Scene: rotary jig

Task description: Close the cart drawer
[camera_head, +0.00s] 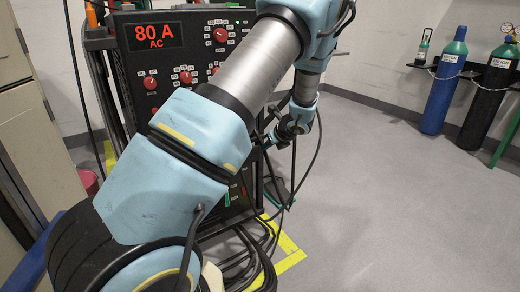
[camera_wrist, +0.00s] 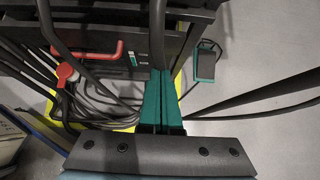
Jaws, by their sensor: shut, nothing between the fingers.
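The dark cart (camera_head: 180,75) with the welding machine stands behind my arm in the head view, and my arm hides much of its front. In the wrist view the dark cart body (camera_wrist: 110,15) fills the top left, with a red bar handle (camera_wrist: 90,52) below it. I cannot tell for sure which panel is the drawer or how far it stands open. My gripper (camera_wrist: 160,73) shows in the wrist view with its green fingers together and empty. The fingertips are to the right of the red handle, close to the cart's dark edge; contact cannot be told.
Black cables (camera_head: 250,262) lie on the floor by the cart, over yellow floor markings (camera_head: 288,258). Gas cylinders (camera_head: 446,85) stand at the right wall. A beige cabinet (camera_head: 35,140) is at the left. The floor on the right is clear.

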